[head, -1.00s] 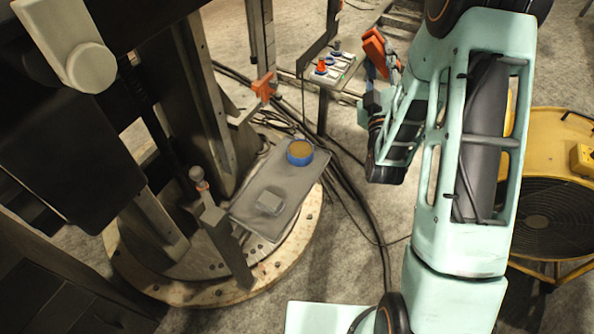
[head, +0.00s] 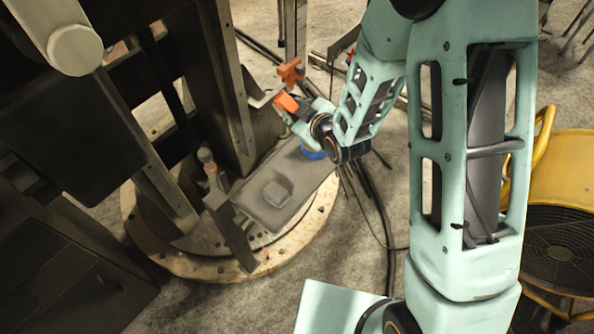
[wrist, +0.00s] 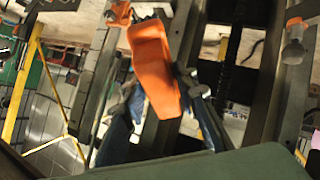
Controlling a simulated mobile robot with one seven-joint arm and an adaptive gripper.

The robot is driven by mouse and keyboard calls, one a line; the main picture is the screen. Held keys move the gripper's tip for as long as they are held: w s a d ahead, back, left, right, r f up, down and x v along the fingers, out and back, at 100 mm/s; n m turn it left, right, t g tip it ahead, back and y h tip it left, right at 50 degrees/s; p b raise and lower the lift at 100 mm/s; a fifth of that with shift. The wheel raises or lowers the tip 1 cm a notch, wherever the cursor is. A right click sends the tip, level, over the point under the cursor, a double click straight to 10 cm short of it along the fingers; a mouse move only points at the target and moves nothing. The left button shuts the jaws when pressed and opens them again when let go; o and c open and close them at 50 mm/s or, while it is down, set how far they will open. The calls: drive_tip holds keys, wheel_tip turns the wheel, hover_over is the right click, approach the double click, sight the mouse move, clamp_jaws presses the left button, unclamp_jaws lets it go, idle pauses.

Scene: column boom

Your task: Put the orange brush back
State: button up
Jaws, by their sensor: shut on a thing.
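My gripper (head: 296,112) is shut on the orange brush (head: 286,102) and holds it up, above the far end of the grey tray. In the wrist view the brush (wrist: 153,68) is a broad orange block between the two dark fingers (wrist: 165,105). An orange clamp-like piece (head: 290,72) on the column frame is just behind and above the brush. This orange piece also shows in the wrist view (wrist: 120,13), close to the brush's upper end. I cannot tell whether the two touch.
The grey tray (head: 312,182) carries a grey block (head: 276,192) and a blue tin (head: 312,154), mostly hidden by my arm. A post with a round knob (head: 206,156) stands at its left. Cables run on the floor. A yellow fan (head: 560,230) is at right.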

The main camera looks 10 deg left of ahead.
drive_tip(key=s+f+m+g+h, duration=0.1)
drive_tip(key=s+f+g+h, duration=0.2)
drive_tip(key=s+f+g, duration=0.4)
drive_tip(key=shift+s+a+f+g, duration=0.35)
drive_tip(key=shift+s+f, duration=1.2)
drive_tip(key=shift+s, duration=1.9)
